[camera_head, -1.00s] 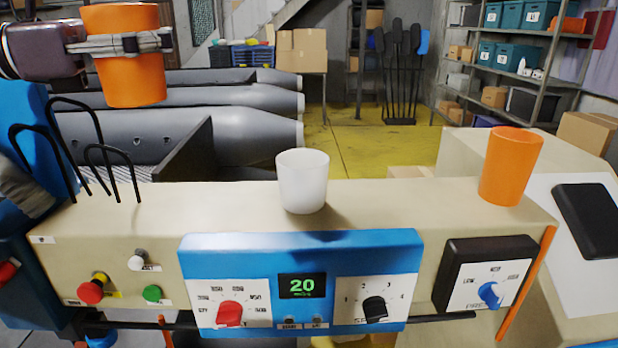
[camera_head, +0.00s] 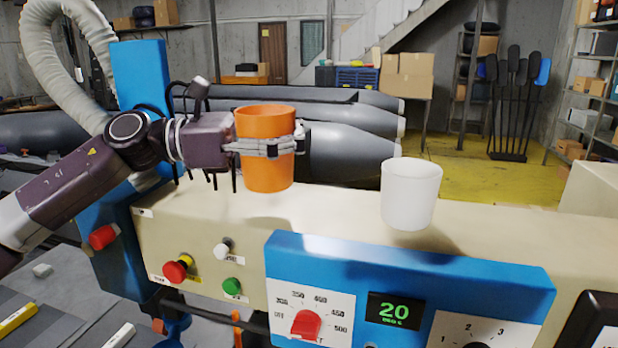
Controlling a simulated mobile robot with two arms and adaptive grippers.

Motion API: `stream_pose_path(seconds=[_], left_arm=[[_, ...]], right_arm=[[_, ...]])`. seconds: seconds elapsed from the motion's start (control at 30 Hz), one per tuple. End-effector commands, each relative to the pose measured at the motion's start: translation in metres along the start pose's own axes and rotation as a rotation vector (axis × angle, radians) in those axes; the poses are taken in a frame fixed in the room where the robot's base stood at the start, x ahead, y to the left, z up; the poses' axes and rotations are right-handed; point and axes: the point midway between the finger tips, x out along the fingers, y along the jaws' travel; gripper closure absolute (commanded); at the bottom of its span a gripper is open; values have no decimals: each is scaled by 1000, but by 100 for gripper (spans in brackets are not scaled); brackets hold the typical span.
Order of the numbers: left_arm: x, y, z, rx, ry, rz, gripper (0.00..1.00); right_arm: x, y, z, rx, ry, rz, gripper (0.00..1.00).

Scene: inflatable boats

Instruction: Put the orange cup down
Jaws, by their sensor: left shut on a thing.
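An orange cup (camera_head: 266,172) is upright in my left gripper (camera_head: 284,147), whose fingers close around its middle. Its base is at or just over the beige top of the console (camera_head: 325,207), towards the left end. I cannot tell whether it touches. The far side of the cup is hidden. My left arm comes in from the left. My right gripper is not in view.
A white cup (camera_head: 410,195) stands upright on the console top, right of the orange cup, with a clear gap between. Black wire hooks are behind my gripper. A blue panel (camera_head: 430,270) with dials fronts the console. Grey boat tubes (camera_head: 350,150) lie behind.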

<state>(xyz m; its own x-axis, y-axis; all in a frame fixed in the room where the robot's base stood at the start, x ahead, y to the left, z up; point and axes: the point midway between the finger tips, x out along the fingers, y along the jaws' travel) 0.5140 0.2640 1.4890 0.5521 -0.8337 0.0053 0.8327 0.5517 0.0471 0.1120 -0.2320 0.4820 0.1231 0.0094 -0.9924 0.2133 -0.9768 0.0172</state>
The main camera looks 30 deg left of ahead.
Motion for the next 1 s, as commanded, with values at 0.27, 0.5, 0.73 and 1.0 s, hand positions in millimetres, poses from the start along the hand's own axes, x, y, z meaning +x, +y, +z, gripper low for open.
stream_pose_path(seconds=[0.27, 0.5, 0.73, 1.0], left_arm=[[0, -2, -36, -2, 4, 1, 87], [0, -2, -47, 0, 0, 0, 87], [0, -2, -49, 0, 0, 0, 87], [0, -2, -49, 0, 0, 0, 41]], right_arm=[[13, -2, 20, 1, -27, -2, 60], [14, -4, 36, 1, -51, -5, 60], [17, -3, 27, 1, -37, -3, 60], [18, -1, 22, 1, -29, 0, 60]])
